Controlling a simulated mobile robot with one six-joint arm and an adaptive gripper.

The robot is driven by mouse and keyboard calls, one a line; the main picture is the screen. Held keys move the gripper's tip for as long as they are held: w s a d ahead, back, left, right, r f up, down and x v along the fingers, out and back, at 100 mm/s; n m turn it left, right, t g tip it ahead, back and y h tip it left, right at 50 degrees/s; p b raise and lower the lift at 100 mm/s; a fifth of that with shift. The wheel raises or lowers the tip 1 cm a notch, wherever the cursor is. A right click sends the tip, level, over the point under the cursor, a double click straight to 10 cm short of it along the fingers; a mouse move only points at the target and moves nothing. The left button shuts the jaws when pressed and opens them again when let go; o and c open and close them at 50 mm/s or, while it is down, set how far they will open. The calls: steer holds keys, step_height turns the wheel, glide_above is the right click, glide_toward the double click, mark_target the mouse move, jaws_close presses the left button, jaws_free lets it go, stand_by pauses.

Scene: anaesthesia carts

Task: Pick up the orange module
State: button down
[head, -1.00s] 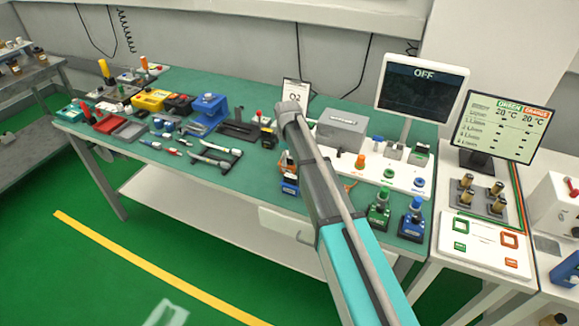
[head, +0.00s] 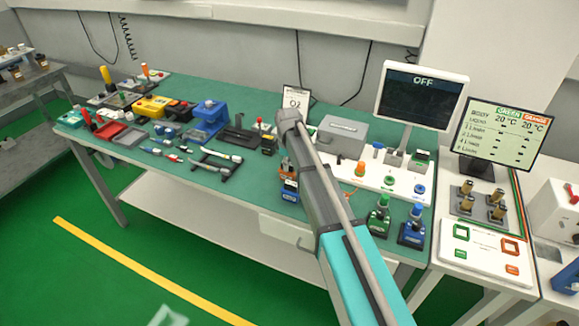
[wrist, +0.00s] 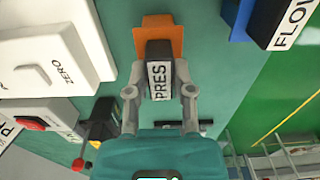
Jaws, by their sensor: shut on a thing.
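The orange module (wrist: 158,32) shows in the wrist view as an orange back part with a dark block in front, labelled "PRES". My gripper (wrist: 158,80) has one finger on each side of the dark block and is shut on it. In the head view my arm hides the gripper and most of the module; a small orange patch (head: 284,167) shows left of the arm. I cannot tell whether the module touches the green mat.
A blue module labelled "FLOW" (wrist: 272,18) is close by at right in the wrist view. A white panel with a ZERO knob (wrist: 50,55) is at left. In the head view, green (head: 378,218) and blue (head: 414,230) modules stand by the front edge.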

steer(key=shift+r+p, duration=1.3)
steer(key=shift+r, duration=0.1)
steer(key=s+d+r+p, duration=0.8)
steer(key=s+r+p, duration=0.2)
steer(key=s, duration=0.1)
steer(key=shift+s+d, duration=0.15)
stand_by(0.8)
steer(key=shift+f, duration=0.1)
step_height(320, 180, down, 2)
steer(key=shift+f+b, duration=0.1)
steer(key=shift+b, duration=1)
